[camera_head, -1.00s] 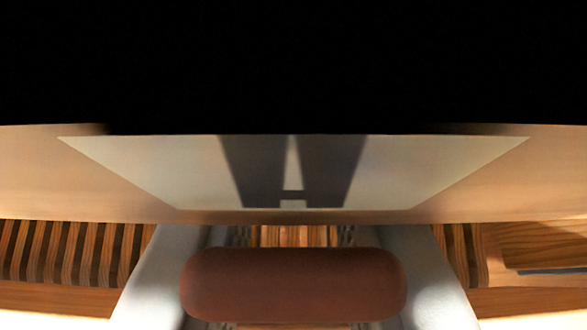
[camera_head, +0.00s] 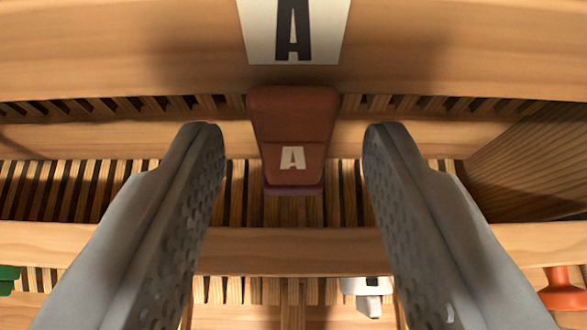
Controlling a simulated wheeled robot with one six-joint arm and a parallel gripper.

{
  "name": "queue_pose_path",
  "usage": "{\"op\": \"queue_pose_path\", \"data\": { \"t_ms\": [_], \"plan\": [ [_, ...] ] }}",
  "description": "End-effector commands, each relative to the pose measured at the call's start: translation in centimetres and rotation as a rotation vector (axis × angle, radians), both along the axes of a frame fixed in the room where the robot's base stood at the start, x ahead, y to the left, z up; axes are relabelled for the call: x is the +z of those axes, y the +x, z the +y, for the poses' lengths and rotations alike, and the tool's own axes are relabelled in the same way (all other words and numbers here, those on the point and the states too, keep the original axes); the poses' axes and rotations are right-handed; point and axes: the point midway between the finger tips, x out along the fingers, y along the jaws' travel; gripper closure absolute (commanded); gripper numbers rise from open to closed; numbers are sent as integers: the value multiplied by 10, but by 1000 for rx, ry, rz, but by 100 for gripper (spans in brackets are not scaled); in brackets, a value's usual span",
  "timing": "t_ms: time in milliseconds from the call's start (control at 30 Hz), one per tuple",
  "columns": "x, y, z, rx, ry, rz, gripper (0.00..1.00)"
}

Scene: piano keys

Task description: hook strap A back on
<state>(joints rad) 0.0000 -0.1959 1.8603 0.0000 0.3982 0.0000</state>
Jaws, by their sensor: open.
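The reddish-brown strap A (camera_head: 293,115), with a pale letter A on its lower part, hangs below a white plate with a black A (camera_head: 293,30). The plate is on the wooden beam (camera_head: 130,45) at the top. My gripper (camera_head: 294,130) is open and empty. One finger shows to each side of the strap, with a clear gap on both sides. The strap appears between or just beyond the fingertips; its depth is hard to tell. What holds its upper end is not visible.
Rows of narrow wooden slats (camera_head: 80,190) lie behind, crossed by a wooden rail (camera_head: 300,250). A white-grey piece (camera_head: 368,292) sits below, close to the right finger. An orange-red piece (camera_head: 563,290) is at lower right and a green one (camera_head: 8,280) at lower left. A wooden block (camera_head: 535,160) stands at right.

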Motion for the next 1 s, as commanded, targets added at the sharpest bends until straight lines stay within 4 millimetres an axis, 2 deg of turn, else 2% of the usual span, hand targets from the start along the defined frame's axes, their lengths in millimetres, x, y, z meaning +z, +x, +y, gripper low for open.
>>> {"op": "queue_pose_path", "data": {
  "t_ms": [400,600,800,1000],
  "plan": [
    [37,-69,0,0,0,-2,58],
    [52,-96,0,0,0,-1,58],
    [59,-111,0,0,0,1,58],
    [60,-114,0,0,0,1,58]
  ]
}}
